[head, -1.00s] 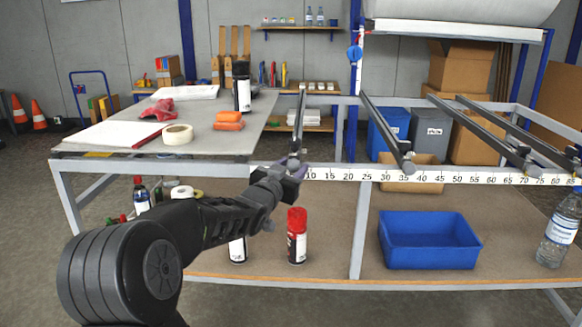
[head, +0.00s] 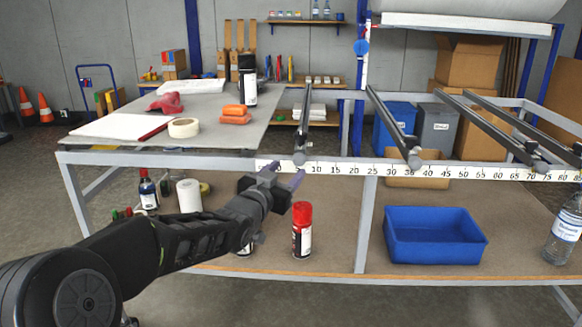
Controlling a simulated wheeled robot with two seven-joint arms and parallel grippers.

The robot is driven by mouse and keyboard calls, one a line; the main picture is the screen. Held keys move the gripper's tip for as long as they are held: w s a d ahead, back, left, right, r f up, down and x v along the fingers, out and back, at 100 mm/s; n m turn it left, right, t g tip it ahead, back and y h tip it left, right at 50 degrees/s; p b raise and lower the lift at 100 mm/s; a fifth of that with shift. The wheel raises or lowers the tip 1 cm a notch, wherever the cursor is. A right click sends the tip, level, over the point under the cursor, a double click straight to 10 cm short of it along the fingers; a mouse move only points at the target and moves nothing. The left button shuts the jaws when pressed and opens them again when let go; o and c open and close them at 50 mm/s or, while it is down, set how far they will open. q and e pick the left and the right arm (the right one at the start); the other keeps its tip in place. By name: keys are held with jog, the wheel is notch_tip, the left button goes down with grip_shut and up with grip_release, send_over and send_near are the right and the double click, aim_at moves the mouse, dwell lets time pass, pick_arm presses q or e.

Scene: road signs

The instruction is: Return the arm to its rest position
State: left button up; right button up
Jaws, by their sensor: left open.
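My left arm comes in from the lower left. Its gripper (head: 284,174) is open and empty, just in front of the table's front edge, near the low end of the ruler strip (head: 400,170). The fingers point away from me. They are a little below the near end of the first grey rail (head: 302,130) and look apart from it. A red-capped spray can (head: 302,230) stands on the lower shelf just right of my forearm. My forearm partly hides another can behind it. My right gripper is not in view.
The tabletop (head: 215,105) holds a white sheet (head: 118,127), a tape roll (head: 184,127), orange blocks (head: 235,113) and a black can (head: 247,88). A blue bin (head: 434,236) and a water bottle (head: 566,232) stand on the lower shelf (head: 330,225). Several rails lie to the right.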

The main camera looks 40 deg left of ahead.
pick_arm(q)
jog(key=shift+s, duration=0.1)
dwell(0.5)
jog(key=d+f+g+h, duration=0.25)
jog(key=d+f, duration=0.55)
jog(key=f, duration=0.4)
jog(key=d+f+n+g+h, duration=0.1)
jog(key=d+f+g+h, duration=0.15)
jog(key=d+f, duration=0.65)
jog(key=d+f+g+h, duration=0.1)
jog(key=d+f+g, duration=0.35)
jog(key=f, duration=0.95)
jog(key=s+d+f+g+h, duration=0.2)
jog(key=s+d+f, duration=0.8)
jog(key=d+f, duration=0.25)
jog(key=s+d+f+g+h, duration=0.1)
jog(key=s+d+f+g, duration=0.15)
jog(key=s+d, duration=0.2)
jog(key=s+d+f+m+g, duration=0.1)
jog(key=s+d+f, duration=0.2)
jog(key=s, duration=0.3)
jog(key=s+d+f+g+h, duration=0.1)
jog(key=s+d+f+g, duration=0.1)
jog(key=s+d, duration=0.3)
notch_tip(320, 180, up, 19)
jog(key=a+p, duration=0.1)
jog(key=p, duration=1.8)
jog(key=shift+w+a+t, duration=0.2)
jog(key=shift+a+t, duration=0.1)
jog(key=shift+t, duration=0.1)
